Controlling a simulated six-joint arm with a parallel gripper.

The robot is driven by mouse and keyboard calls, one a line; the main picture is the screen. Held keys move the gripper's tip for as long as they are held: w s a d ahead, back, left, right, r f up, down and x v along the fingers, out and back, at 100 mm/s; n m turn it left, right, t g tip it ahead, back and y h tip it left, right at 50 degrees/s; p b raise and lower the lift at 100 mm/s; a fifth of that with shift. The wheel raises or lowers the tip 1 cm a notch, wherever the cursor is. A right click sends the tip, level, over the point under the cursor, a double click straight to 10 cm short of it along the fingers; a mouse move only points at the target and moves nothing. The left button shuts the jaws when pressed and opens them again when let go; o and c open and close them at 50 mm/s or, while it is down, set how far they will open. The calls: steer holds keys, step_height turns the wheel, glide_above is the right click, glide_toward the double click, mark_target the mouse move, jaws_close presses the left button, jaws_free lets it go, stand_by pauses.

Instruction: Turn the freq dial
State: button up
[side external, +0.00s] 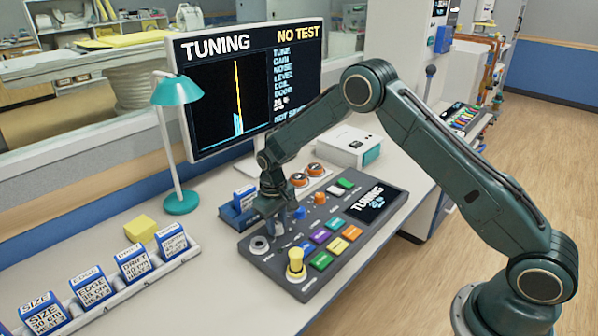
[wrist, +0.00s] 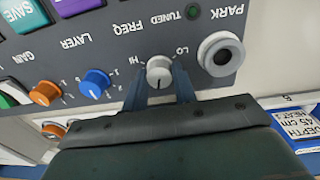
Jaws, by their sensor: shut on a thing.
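The freq dial (wrist: 160,72) is a small light grey knob with a dark pointer line, on the dark console (wrist: 265,20) between the HI and LO marks. In the wrist view my gripper (wrist: 160,88) has one finger on each side of the dial and is shut on it. In the side external view my gripper (side external: 278,215) points down at the console (side external: 335,265), and the dial is mostly hidden by it. The tuned lamp (wrist: 192,13) beside the dial looks dark green. The monitor (side external: 250,85) reads TUNING and NO TEST, with a yellow vertical line and a blue peak.
The round park socket (wrist: 220,54) is close beside the dial. A blue layer dial (wrist: 95,83) and an orange gain dial (wrist: 45,93) stand on the other side. A yellow-topped knob (side external: 296,258) and coloured buttons are nearby. A teal lamp (side external: 178,90) and labelled blue cards (side external: 90,285) stand left.

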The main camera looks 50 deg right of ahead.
steer(key=m, duration=0.7)
stand_by(0.4)
steer(key=o, duration=1)
steer(key=shift+r, duration=0.1)
step_height(320, 180, up, 14)
steer(key=shift+w+a, duration=0.2)
stand_by(0.4)
